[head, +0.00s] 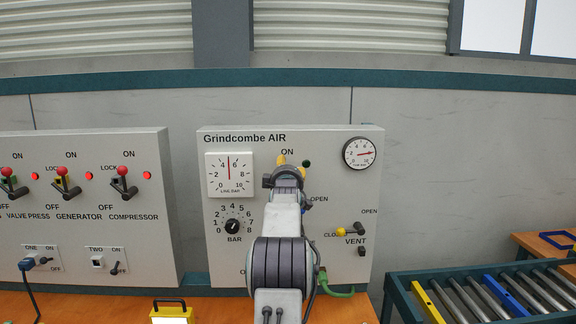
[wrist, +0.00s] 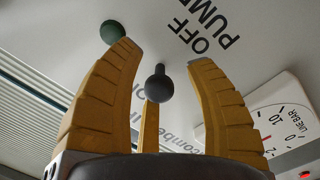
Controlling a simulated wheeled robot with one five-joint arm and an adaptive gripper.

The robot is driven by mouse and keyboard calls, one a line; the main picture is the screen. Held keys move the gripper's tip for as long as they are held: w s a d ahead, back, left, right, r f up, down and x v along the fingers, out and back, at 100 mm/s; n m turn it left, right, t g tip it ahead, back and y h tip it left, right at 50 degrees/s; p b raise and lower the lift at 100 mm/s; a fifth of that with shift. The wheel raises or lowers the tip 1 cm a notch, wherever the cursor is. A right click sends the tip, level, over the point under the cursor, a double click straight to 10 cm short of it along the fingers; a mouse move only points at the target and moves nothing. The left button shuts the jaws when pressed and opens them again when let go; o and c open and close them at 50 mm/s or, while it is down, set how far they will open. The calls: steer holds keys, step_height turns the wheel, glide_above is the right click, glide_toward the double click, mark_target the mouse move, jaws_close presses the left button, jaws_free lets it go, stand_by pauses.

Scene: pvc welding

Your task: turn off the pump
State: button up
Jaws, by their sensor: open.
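In the wrist view, a dark ball-ended lever (wrist: 155,88) stands out from the panel close to the printed words "OFF" and "PUMP". My gripper (wrist: 165,60) is open, with yellow fingers on both sides of the lever and a third finger behind it. No contact with the lever is clear. In the head view, my gripper (head: 283,163) is at the upper middle of the "Grindcombe AIR" panel (head: 330,144), just below an "ON" label. It and my arm hide the pump lever and its "OFF" label there.
A dark green ball (head: 307,163) is just right of my gripper; it also shows in the wrist view (wrist: 112,32). The line gauge (head: 229,174) and bar knob (head: 233,226) are left.

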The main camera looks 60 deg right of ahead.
steer(key=shift+w+d, duration=0.15)
steer(key=shift+d, duration=0.15)
steer(key=shift+c, duration=0.3)
jaws_close()
stand_by(0.4)
